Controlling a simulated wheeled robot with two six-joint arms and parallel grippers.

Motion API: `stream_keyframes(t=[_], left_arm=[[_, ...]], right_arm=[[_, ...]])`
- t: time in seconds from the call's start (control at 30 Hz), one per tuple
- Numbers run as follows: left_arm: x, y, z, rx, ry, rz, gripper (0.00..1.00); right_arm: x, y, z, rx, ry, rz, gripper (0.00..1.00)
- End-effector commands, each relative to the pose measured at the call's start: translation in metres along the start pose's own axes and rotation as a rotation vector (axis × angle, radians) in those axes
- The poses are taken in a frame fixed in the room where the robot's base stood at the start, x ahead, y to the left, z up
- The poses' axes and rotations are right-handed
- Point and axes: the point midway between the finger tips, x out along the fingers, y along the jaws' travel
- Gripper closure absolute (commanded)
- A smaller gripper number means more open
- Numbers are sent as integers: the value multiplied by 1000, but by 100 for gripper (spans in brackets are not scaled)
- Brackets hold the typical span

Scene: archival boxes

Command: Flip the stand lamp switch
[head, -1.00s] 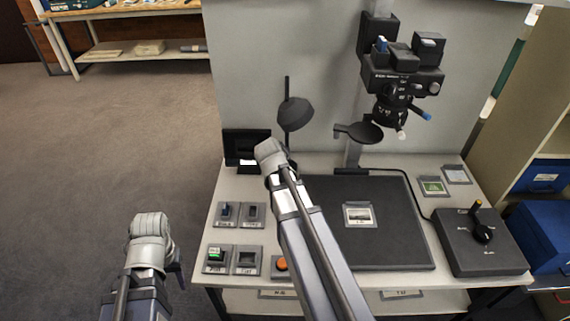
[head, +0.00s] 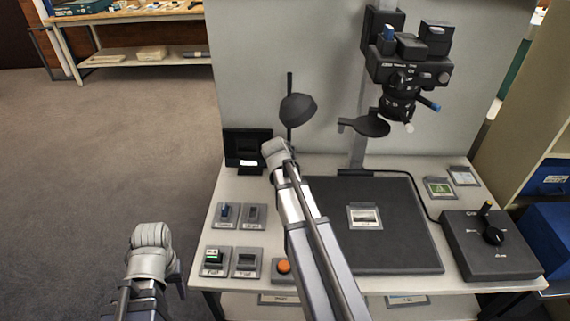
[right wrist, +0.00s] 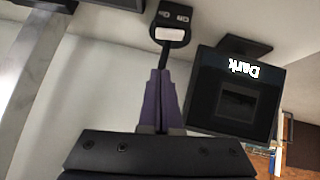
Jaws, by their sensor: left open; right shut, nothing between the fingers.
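The stand lamp (head: 298,109) has a dark shade on a thin upright stem at the table's back left. Its foot is hidden behind my right arm in the head view. In the right wrist view a dark plate with a pale rocker switch (right wrist: 170,34) and small markings shows at the top. My right gripper (right wrist: 160,72) has its purple fingers shut and empty, pointing toward that plate. A thin black rod shows between the fingertips and the plate; I cannot tell whether they touch. My left gripper (head: 178,279) is open, left of the table, apart from everything.
A dark display box (head: 240,145) stands beside the lamp; it reads "Dark" in the right wrist view. Several small switch plates and an orange button (head: 284,267) lie at front left. A black board (head: 400,240) fills the middle, a control box (head: 480,262) the right.

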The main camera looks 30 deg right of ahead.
Motion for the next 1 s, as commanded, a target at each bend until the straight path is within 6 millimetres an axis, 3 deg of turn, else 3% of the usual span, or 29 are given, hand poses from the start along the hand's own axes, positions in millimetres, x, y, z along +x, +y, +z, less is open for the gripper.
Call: stream_keyframes(t=[0.03,0.13,0.33,1.0], left_arm=[[15,1,-1,0,0,0,50],[29,3,-2,0,0,0,50],[52,5,-3,0,0,0,50],[63,6,-4,0,0,-1,50]], right_arm=[[19,-2,3,1,0,1,100],[38,-1,3,1,-1,2,100],[50,0,24,0,-1,0,100],[60,4,35,52,-2,-48,100]])
